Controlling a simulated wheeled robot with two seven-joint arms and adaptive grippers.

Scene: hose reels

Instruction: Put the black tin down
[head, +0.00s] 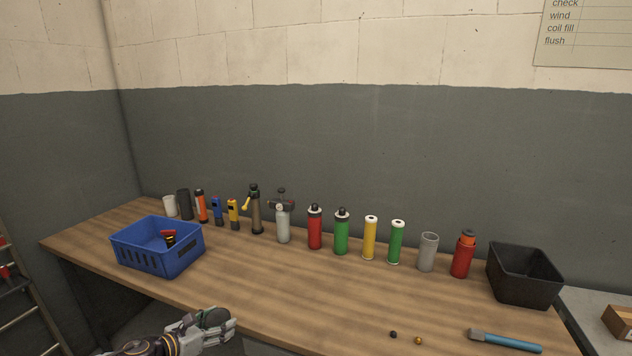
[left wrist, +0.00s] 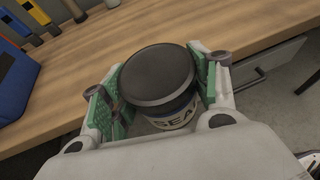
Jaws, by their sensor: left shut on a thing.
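My left gripper (head: 215,324) is at the front edge of the table in the head view, low in the picture. In the left wrist view its green-padded fingers (left wrist: 158,88) are shut on the black tin (left wrist: 157,74), one on each side. The tin has a round black lid and a pale label with the letters "SEA" partly showing. The tin's lower part is hidden by the gripper, so I cannot tell whether it touches anything. My right gripper is not in view.
The wooden table (head: 270,285) is bare in its middle front. A blue crate (head: 155,255) with small items stands left, a black bin (head: 523,278) right. Several bottles and canisters line the back.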

